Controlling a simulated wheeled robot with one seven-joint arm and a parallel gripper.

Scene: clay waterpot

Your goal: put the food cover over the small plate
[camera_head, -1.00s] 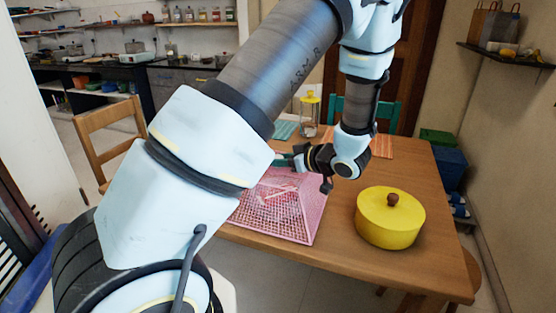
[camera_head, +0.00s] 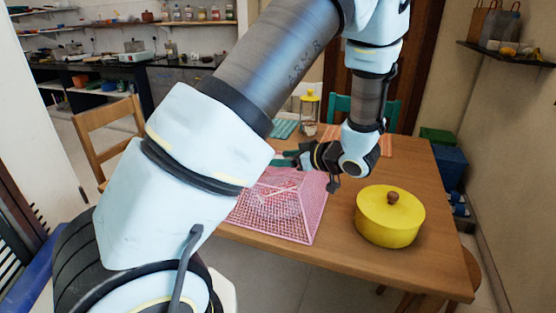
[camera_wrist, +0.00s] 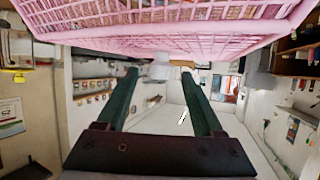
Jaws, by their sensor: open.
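The food cover is a pink mesh pyramid (camera_head: 290,215) standing on the wooden table (camera_head: 350,262), left of the yellow pot. My arm hides its left part. In the wrist view its mesh (camera_wrist: 165,18) fills the top of the picture. My gripper (camera_wrist: 160,75) is open, with two dark green fingers apart and nothing seen between them. In the head view my gripper (camera_head: 283,160) is level with the cover's far side, partly behind my arm; whether it touches the cover cannot be told. I do not see the small plate.
A yellow lidded pot (camera_head: 388,222) with a brown knob stands to the right on the table. A glass jar with a yellow lid (camera_head: 310,107) stands at the back, near a teal mat (camera_head: 284,128) and an orange mat (camera_head: 386,146).

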